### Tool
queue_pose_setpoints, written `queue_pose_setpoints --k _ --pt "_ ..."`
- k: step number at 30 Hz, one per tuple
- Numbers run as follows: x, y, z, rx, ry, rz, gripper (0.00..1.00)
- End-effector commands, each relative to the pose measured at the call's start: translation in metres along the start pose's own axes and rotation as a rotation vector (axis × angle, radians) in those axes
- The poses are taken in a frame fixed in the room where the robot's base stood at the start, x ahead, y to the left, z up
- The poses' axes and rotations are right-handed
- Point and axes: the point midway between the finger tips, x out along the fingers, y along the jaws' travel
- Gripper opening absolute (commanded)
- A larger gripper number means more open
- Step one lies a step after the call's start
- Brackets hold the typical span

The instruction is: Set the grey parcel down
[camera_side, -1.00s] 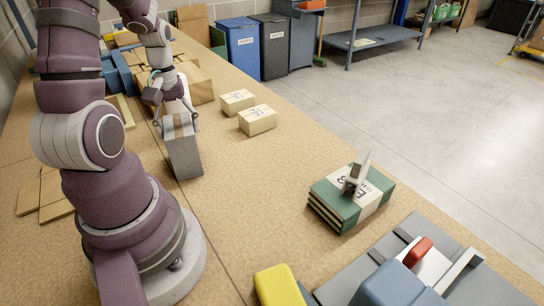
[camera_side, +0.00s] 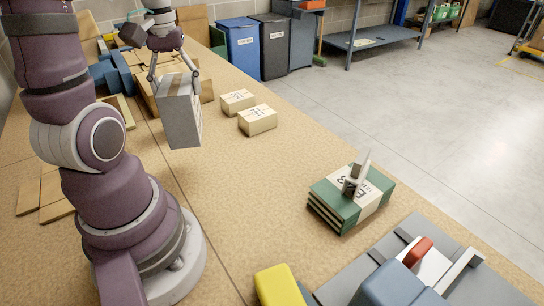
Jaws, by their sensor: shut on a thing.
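The grey parcel (camera_side: 181,118) is a tall box with light grey sides and a tan strip at its top. My gripper (camera_side: 174,80) is shut on its upper part, one finger on each side. The parcel looks raised above the tan worktop (camera_side: 240,180), slightly tilted in the picture. My arm reaches in from the left. The far side of the parcel is hidden.
Two small tan boxes (camera_side: 258,120) sit right of the parcel. Green-covered books (camera_side: 335,205) with a grey item on top lie front right. Cardboard (camera_side: 52,195) and blue pieces lie left and behind. The middle worktop is clear.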

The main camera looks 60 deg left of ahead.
Motion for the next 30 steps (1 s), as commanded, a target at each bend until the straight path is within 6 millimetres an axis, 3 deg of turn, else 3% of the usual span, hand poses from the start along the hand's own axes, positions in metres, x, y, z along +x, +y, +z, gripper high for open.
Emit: queue_pose_setpoints --k 6,10,14,17,30 --pt "0.020 0.040 0.058 0.576 -0.003 0.004 0.22" --pt "0.033 0.048 0.094 0.918 -0.002 0.002 0.22" --pt "0.041 0.049 0.112 1.108 -0.001 -0.002 0.22" --pt "0.043 0.057 0.108 1.149 -0.002 -0.004 0.22" --pt "0.056 0.147 0.027 1.145 -0.003 -0.004 0.22"
